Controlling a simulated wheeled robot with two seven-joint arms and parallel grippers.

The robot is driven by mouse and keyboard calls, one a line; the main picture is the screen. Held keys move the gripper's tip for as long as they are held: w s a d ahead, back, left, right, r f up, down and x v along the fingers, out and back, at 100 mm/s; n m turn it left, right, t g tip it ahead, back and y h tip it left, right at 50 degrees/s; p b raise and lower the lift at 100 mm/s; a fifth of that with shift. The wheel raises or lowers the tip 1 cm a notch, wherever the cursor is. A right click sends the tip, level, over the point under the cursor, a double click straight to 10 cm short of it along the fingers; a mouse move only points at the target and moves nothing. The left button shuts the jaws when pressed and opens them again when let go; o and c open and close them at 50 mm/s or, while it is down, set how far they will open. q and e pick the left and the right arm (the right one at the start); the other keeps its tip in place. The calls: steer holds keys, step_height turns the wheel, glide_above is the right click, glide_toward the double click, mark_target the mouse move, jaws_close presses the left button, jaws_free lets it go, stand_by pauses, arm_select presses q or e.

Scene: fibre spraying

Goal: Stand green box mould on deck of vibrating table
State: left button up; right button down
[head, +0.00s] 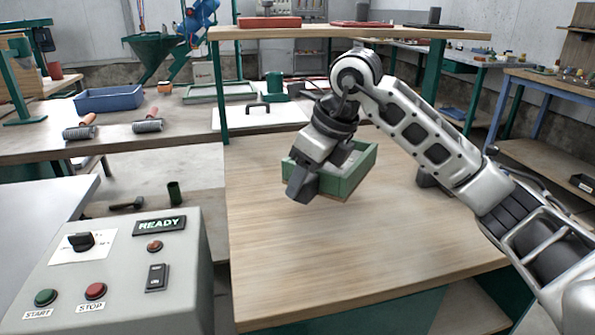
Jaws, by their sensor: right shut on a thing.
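The green box mould (352,180) is an open-topped green frame with a pale inside, over the middle of the wooden bench. My right gripper (304,184) comes down from above and is shut on the mould's left side, hiding part of it. The mould looks slightly tilted; I cannot tell for sure whether its underside touches the bench. A grey control box (115,270) with START and STOP buttons and a READY sign stands at the front left. A pale grey flat top (35,215) lies at the left edge; I cannot tell whether it is the vibrating table's deck. My left gripper is not in view.
The wooden bench (300,265) is bare in front of the mould. Its raised shelf (350,33) carries red and black items. A long table behind holds a blue tray (109,98), spiked rollers (148,125) and a white board (258,116). A dark green cup (174,192) stands behind the control box.

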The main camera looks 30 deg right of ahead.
steer(key=w+d+f, duration=0.2)
steer(key=f, duration=0.1)
steer(key=shift+w+d+f, duration=0.1)
steer(key=shift+w+f, duration=0.1)
steer(key=shift+f, duration=0.1)
steer(key=shift+w+d+f, duration=0.1)
steer(key=shift+f, duration=0.85)
steer(key=shift+w+d+f, duration=0.1)
steer(key=shift+f, duration=0.8)
steer(key=c, duration=1)
jaws_free()
steer(key=shift+s+f, duration=0.1)
steer(key=shift+f, duration=0.2)
steer(key=o, duration=0.4)
steer(key=shift+r, duration=0.1)
steer(key=v, duration=1.2)
steer(key=shift+r, duration=0.15)
